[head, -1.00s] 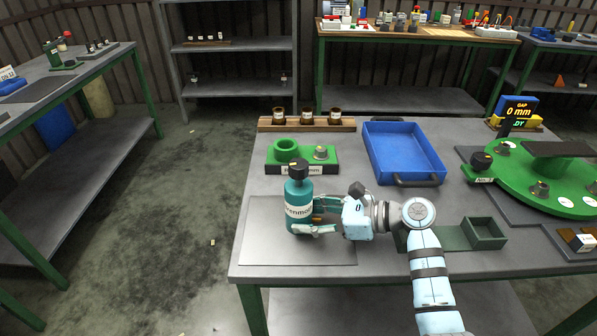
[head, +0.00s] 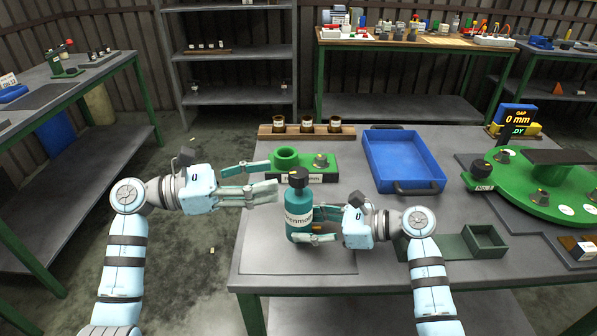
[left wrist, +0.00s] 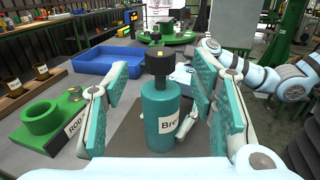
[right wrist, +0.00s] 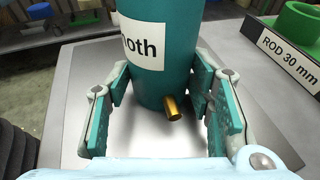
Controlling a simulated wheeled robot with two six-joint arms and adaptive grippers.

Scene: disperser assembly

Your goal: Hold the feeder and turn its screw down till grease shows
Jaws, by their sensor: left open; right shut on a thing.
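The feeder (head: 298,215) is a teal bottle with a white label and a black screw cap (head: 298,177) on top. It stands upright on the grey mat (head: 260,258). My right gripper (head: 316,226) is shut on its lower body from the right; the right wrist view shows the fingers on both sides of the feeder (right wrist: 160,75) and a brass outlet (right wrist: 172,107) low on it. My left gripper (head: 272,180) is open and empty, to the left of the cap. In the left wrist view the feeder and cap (left wrist: 160,62) stand ahead, between the spread fingers. No grease is visible.
A green rod fixture (head: 325,172) stands behind the feeder, close to my left fingers. A blue tray (head: 403,186), a rack of brown jars (head: 270,131) and a green turntable (head: 540,185) lie further back and right. A small green box (head: 485,240) is at right.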

